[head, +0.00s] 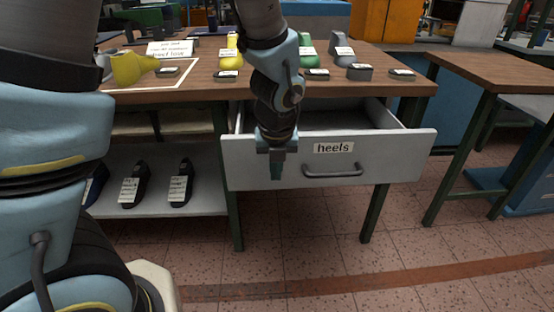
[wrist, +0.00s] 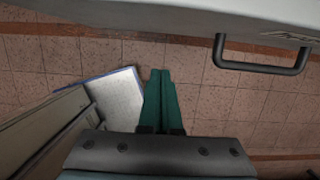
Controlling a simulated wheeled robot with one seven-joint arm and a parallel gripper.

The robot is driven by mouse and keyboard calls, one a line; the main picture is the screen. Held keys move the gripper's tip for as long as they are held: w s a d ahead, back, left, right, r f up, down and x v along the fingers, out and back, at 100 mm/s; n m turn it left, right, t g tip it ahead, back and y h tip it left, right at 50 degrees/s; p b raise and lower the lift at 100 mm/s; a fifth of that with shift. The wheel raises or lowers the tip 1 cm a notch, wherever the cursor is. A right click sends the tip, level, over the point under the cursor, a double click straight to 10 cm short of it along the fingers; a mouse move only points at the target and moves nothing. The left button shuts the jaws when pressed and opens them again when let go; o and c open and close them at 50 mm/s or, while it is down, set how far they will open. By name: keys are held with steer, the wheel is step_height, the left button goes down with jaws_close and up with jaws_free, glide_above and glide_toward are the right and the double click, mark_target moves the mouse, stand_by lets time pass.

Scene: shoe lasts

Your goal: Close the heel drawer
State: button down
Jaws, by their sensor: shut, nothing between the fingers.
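The heel drawer (head: 400,158) has a grey front with a "heels" label and a dark bar handle (head: 333,170). It stands pulled out from under the wooden table, and its open inside shows behind the front. My gripper (head: 277,172) is shut and empty, pointing down at the left part of the drawer front, left of the handle. In the wrist view the shut green fingers (wrist: 161,80) are below the pale drawer front (wrist: 130,18), with the handle (wrist: 262,66) to the right. I cannot tell whether the fingers touch the front.
The wooden table (head: 408,84) carries several shoe lasts and labelled blocks. A lower shelf (head: 150,205) at left holds dark lasts. A second table (head: 490,70) stands at right. The tiled floor (head: 320,235) before the drawer is clear.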

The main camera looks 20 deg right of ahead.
steer(key=shift+w+d+f+p, duration=0.15)
steer(key=shift+w+d+f, duration=0.1)
steer(key=shift+w, duration=0.45)
steer(key=shift+w+d+f+p, duration=0.15)
steer(key=shift+w+d+f, duration=0.15)
steer(key=shift+w, duration=0.35)
steer(key=shift+w+d+f+p, duration=0.15)
steer(key=shift+w+d+f, duration=0.1)
steer(key=shift+w, duration=0.45)
